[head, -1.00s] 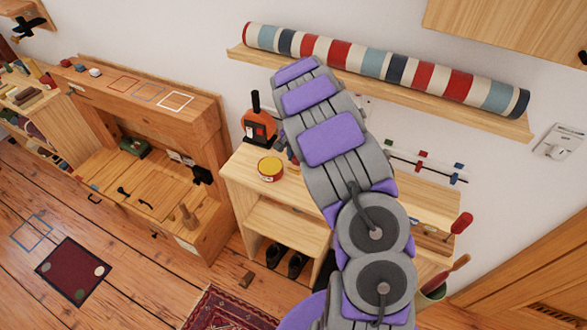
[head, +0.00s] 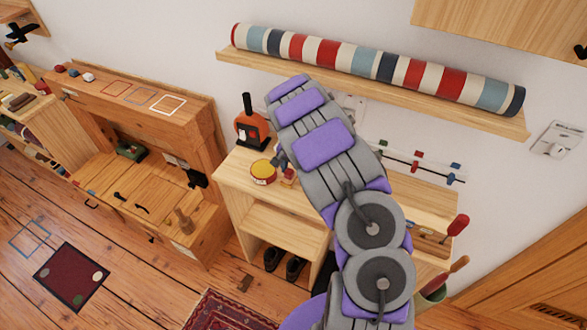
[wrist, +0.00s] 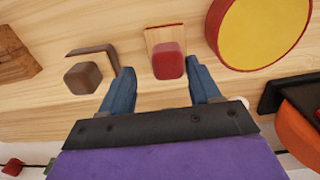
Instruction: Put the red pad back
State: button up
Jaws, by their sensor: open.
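A red block with rounded edges (wrist: 168,62), which looks like the red pad, sits on a small pale wooden piece (wrist: 165,36) on the shelf unit's top. It shows small beside the yellow tin in the head view (head: 288,174). My gripper (wrist: 160,70) is open and empty, with its two blue fingers apart and the red block near its fingertips, in line with the gap. I cannot tell whether it lies between them or just beyond. In the head view, my arm hides most of the gripper.
A yellow-topped red tin (head: 263,172) stands close beside the red block. A brown block (wrist: 82,77) with an L-shaped bracket lies on the other side. An orange-and-black object (head: 250,125) stands behind. A bench top (head: 190,112) at left carries red, grey and white outlines.

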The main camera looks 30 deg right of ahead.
aim_at(289, 169)
jog(key=shift+a+r, duration=0.15)
jog(key=shift+a, duration=0.75)
jog(key=shift+a+r, duration=0.2)
jog(key=shift+r, duration=0.4)
jog(key=r, duration=0.2)
jog(key=d+r+p, duration=0.1)
jog(key=r, duration=0.2)
jog(key=shift+w+d+r, duration=0.1)
jog(key=shift+d+r, duration=0.2)
jog(key=shift+r, duration=0.1)
jog(key=s+a+r+n, duration=0.2)
jog(key=s+a+r, duration=0.2)
jog(key=s+r, duration=0.45)
jog(key=s+a+r+n, duration=0.1)
jog(key=s+a+r, duration=0.3)
jog(key=s+r, duration=0.45)
jog(key=s+a+n, duration=0.3)
jog(key=s+a, duration=0.1)
jog(key=s, duration=0.7)
jog(key=s+a+r+n+g, duration=0.1)
jog(key=s+a+n, duration=0.3)
jog(key=s, duration=0.8)
jog(key=shift+a+g+p, duration=0.3)
jog(key=shift+a+p, duration=0.15)
jog(key=shift+a, duration=0.35)
